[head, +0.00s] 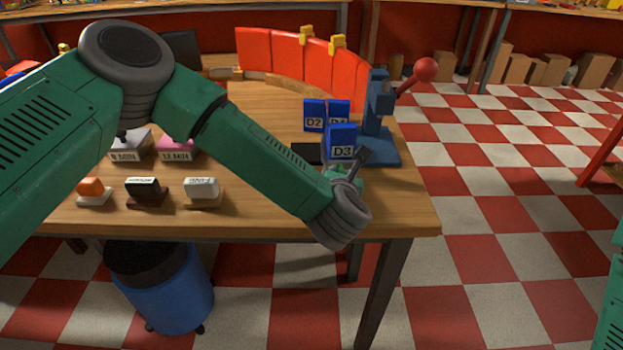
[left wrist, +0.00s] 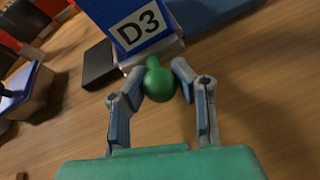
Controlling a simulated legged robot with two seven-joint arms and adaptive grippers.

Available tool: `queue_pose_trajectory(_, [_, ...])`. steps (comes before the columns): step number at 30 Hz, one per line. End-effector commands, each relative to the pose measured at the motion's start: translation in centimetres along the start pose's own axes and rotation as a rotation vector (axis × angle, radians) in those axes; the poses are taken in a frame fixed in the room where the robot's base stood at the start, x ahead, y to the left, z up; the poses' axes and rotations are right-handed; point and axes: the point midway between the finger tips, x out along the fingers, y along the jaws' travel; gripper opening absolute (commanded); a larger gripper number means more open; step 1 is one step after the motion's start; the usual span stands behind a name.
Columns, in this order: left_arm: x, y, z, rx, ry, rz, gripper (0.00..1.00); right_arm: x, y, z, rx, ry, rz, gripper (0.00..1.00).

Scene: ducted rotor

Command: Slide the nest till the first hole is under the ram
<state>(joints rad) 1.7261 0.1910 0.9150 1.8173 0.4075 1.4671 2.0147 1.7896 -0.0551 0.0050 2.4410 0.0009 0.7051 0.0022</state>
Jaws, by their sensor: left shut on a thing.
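The blue arbor press (head: 378,120) with a red ball handle (head: 426,69) stands at the table's right end. Blue blocks labelled D2 (head: 314,113) and D3 (head: 341,140) stand beside it, with a third partly hidden behind D3. In the left wrist view, a green round knob (left wrist: 160,84) sticks out from a pale piece below the D3 block (left wrist: 138,24). My left gripper (head: 350,172), also in the left wrist view (left wrist: 159,72), is shut on this knob. The nest's holes and the ram's tip are hidden, so I cannot tell their alignment. My right gripper is out of view.
A dark flat block (head: 306,152) lies left of D3. Stamp-like pieces, orange (head: 92,188), black (head: 146,191) and white (head: 202,189), stand along the front left. Red curved panels (head: 290,58) line the back. A blue bin (head: 163,285) is below the table.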

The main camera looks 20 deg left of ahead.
Motion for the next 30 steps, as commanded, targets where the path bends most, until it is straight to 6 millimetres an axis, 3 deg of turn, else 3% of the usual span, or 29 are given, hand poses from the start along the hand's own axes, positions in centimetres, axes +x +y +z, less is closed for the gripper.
queue_pose_trajectory(1, [0.3,-1.8,0.1,0.0,-0.003,-0.003,0.0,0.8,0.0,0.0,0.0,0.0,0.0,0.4])
queue_pose_trajectory(3, [0.5,-3.6,0.6,0.0,-0.003,-0.002,0.0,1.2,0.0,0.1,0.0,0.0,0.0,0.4])
queue_pose_trajectory(7, [0.7,-6.0,1.3,-0.001,-0.002,0.0,0.0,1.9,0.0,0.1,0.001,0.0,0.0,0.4])
queue_pose_trajectory(11, [0.8,-7.0,1.6,0.0,0.002,0.001,0.0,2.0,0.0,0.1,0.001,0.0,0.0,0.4])
queue_pose_trajectory(20, [0.7,-7.0,1.7,-0.003,0.005,0.0,0.0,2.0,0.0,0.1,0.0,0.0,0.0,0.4])
queue_pose_trajectory(21, [0.7,-7.0,1.7,-0.002,0.005,0.0,0.28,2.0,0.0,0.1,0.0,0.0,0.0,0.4])
queue_pose_trajectory(23, [0.7,-7.1,1.7,-0.001,0.004,0.001,0.47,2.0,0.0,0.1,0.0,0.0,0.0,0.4])
queue_pose_trajectory(30, [0.7,-7.2,1.8,-0.001,0.002,0.001,0.47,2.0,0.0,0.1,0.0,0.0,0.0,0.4])
